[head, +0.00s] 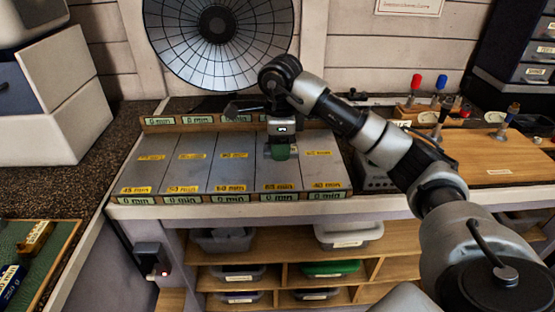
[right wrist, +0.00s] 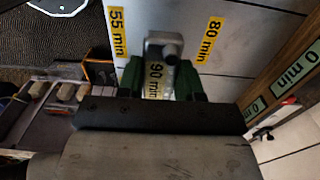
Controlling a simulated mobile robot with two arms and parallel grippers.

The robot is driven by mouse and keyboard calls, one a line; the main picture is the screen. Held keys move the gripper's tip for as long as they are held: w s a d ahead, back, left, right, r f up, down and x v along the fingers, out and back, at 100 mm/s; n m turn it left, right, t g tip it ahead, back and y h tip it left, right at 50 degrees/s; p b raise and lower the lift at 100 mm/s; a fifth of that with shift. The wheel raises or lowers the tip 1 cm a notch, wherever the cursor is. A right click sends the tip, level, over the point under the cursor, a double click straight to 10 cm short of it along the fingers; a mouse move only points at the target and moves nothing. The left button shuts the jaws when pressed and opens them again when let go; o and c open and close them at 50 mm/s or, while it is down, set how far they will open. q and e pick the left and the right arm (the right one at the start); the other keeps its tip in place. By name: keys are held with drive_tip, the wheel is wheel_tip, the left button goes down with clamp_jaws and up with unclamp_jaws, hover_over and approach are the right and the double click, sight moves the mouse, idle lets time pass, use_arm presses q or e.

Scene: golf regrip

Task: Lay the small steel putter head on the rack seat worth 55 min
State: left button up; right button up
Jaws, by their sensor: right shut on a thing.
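The small steel putter head (right wrist: 162,44) is a grey metal piece with a rounded end. It shows between the green fingertips of my right gripper (right wrist: 160,78) in the right wrist view, and the gripper is shut on it. In the head view my right gripper (head: 281,152) points down over the right half of the grey rack (head: 205,170) and hides the putter head. In the right wrist view the yellow 55 min label (right wrist: 118,33) lies left of the putter head, an 80 min label (right wrist: 210,40) to its right, and a 90 min label (right wrist: 155,80) between the fingers. My left gripper is out of view.
Strips with 0 min displays (head: 185,199) edge the rack front and back. A round dark fan-like dish (head: 218,40) stands behind. A wooden board (head: 495,155) with tools lies right, white boxes (head: 60,110) stand left, and shelved bins (head: 335,268) sit below.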

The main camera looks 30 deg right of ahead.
sight(278, 170)
drive_tip(key=shift+w+a+f, duration=0.15)
drive_tip(key=shift+w+f, duration=0.15)
drive_tip(key=shift+f, duration=0.2)
drive_tip(key=shift+f+p, duration=0.35)
drive_tip(key=shift+f, duration=1.35)
drive_tip(key=shift+f, duration=0.1)
drive_tip(key=o, duration=1)
wheel_tip(278, 170, up, 12)
drive_tip(key=shift+r+p, duration=0.1)
drive_tip(key=shift+p, duration=0.2)
